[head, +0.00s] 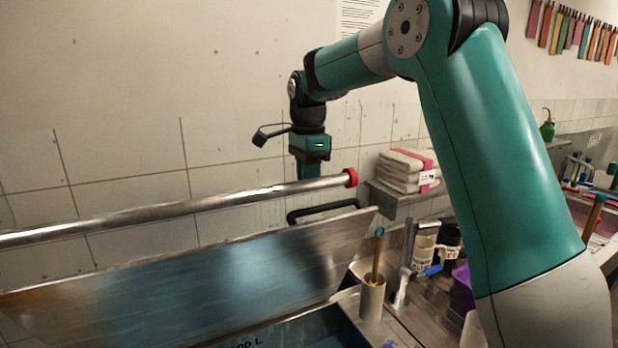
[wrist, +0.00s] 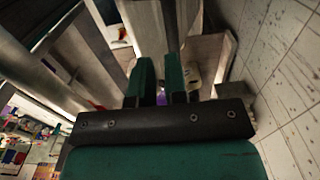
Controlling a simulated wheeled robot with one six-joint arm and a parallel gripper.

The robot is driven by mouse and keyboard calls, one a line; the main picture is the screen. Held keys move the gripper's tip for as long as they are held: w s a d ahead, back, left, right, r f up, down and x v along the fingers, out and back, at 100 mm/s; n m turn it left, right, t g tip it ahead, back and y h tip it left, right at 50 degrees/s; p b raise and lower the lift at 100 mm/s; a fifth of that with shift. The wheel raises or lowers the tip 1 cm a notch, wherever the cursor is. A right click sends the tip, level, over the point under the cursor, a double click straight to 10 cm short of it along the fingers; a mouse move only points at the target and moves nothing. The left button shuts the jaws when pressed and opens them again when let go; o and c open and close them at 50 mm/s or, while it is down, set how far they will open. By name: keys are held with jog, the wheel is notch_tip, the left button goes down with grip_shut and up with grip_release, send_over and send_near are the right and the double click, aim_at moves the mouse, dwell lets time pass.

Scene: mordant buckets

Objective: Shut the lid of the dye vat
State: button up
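The dye vat (head: 290,335) is at the bottom of the head view, with blue inside and partly cut-off lettering on it. Its broad metal lid (head: 220,270) stands open, tilted up towards the wall. A black bar handle (head: 322,211) shows at the lid's upper edge. My gripper (head: 310,174) points down above and behind that edge, near the handle and apart from it as far as I can tell. In the wrist view my gripper's two fingers (wrist: 160,78) are apart, with a gap between them and nothing seen held.
A metal rail (head: 180,209) with a red end cap crosses in front of my gripper, above the lid. A shelf with folded stacks (head: 408,170) is to the right.

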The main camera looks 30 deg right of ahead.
jog(key=o, duration=0.5)
jog(key=shift+w+d+r, duration=0.3)
jog(key=shift+w+r, duration=0.15)
jog(key=shift+r, duration=0.15)
jog(key=shift+w+d+r, duration=0.25)
jog(key=shift+w+r, duration=0.2)
jog(key=shift+r, duration=0.1)
jog(key=w+d+r+g+p, duration=0.1)
jog(key=w+d+r+g, duration=0.1)
jog(key=w+d+r, duration=0.3)
jog(key=s+f+b, duration=0.2)
jog(key=f+b, duration=0.1)
jog(key=f, duration=0.2)
jog(key=s+f+b, duration=0.2)
jog(key=f+b, duration=0.1)
jog(key=f, duration=0.2)
jog(key=s+f+b, duration=0.1)
jog(key=f+b, duration=0.2)
jog(key=f, duration=0.2)
jog(key=shift+s+a+f+b, duration=0.2)
jog(key=shift+s+a+b, duration=0.1)
jog(key=shift+s, duration=0.1)
grip_shut()
